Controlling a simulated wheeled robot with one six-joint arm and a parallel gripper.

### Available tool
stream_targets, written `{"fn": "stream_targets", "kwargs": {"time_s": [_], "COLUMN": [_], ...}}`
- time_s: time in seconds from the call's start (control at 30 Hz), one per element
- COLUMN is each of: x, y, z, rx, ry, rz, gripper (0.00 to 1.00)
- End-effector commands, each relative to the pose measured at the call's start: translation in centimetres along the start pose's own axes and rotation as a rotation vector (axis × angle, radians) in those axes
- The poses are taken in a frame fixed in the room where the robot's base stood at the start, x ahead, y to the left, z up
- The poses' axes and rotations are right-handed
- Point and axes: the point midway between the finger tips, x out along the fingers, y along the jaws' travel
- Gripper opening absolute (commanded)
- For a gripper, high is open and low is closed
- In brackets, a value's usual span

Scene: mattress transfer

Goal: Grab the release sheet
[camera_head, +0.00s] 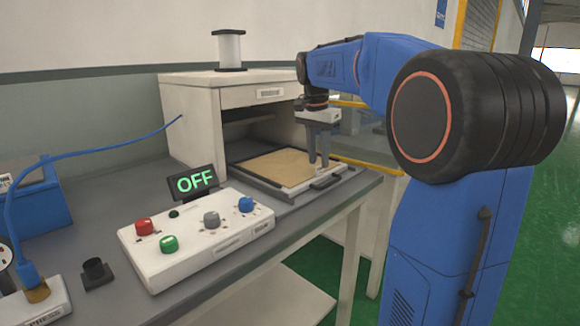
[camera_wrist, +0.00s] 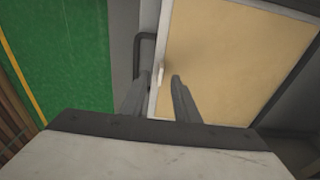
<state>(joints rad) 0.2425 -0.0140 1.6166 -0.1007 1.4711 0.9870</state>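The tan release sheet (camera_head: 272,166) lies flat in a shallow tray (camera_head: 277,190) that is drawn out in front of the white press. The sheet also fills the upper right of the wrist view (camera_wrist: 235,60), with a pale border along its left edge. My gripper (camera_head: 319,164) points down over the tray's front right end. In the wrist view my gripper (camera_wrist: 161,78) has its two fingers apart, on either side of a small white tab (camera_wrist: 160,75) at the sheet's edge. Nothing is clamped. I cannot tell how high the fingertips are above the tab.
The white press (camera_head: 195,115) stands behind the tray, with a cylinder (camera_head: 229,50) on top. A control box (camera_head: 195,238) with coloured buttons and a display (camera_head: 194,182) reading OFF are left of the tray. A dark tray handle (camera_wrist: 138,50) is close to the left finger.

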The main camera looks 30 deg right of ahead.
Motion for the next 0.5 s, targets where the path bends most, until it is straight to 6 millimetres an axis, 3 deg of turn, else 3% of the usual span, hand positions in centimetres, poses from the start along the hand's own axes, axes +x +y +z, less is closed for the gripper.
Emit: {"fn": "stream_targets", "kwargs": {"time_s": [0.13,0.4,0.5], "x": [1.4,1.7,1.7], "y": [0.0,0.0,0.0], "z": [0.0,0.0,0.0], "rx": [0.0,0.0,0.0], "ry": [0.0,0.0,0.0], "rz": [0.0,0.0,0.0], "gripper": [0.28,0.28,0.07]}}
